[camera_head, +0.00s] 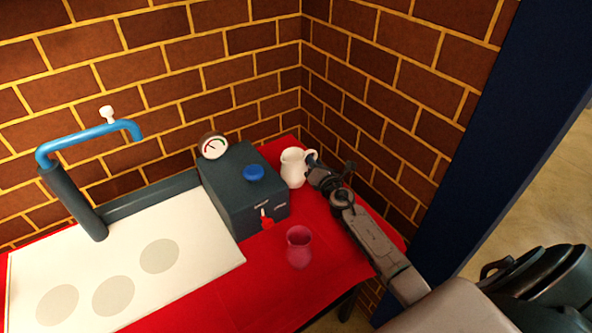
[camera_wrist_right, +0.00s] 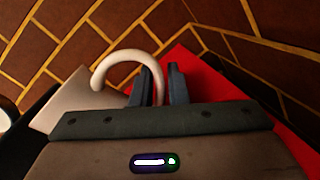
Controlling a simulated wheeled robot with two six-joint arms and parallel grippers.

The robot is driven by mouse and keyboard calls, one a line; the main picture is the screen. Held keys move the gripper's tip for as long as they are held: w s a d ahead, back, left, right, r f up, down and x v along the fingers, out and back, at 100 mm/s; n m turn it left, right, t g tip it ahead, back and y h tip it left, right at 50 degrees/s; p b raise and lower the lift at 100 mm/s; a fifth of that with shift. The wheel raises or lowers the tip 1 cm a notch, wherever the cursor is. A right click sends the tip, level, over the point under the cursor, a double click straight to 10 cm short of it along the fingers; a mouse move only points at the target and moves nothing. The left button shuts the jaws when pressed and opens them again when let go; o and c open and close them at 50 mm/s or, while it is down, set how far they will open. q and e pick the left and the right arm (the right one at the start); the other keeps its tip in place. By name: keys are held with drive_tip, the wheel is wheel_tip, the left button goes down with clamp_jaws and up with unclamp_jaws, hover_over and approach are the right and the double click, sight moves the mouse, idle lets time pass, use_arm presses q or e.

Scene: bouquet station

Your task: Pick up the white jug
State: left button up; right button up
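The white jug (camera_head: 293,168) stands upright at the back right of the red table, beside the dark machine. Its handle faces my right gripper (camera_head: 312,160). In the right wrist view, the white jug (camera_wrist_right: 72,98) is at the left, and its curved handle runs in between the two dark fingers of my right gripper (camera_wrist_right: 163,84). My left gripper is out of view.
The dark machine (camera_head: 240,190) with gauge and blue cap stands left of the jug. A pink translucent vase (camera_head: 299,247) stands in front on the red table (camera_head: 262,290). A white board (camera_head: 205,250) and blue tap (camera_head: 90,135) are at left. Brick walls (camera_head: 370,95) close the corner behind.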

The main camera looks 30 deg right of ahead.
clamp_jaws()
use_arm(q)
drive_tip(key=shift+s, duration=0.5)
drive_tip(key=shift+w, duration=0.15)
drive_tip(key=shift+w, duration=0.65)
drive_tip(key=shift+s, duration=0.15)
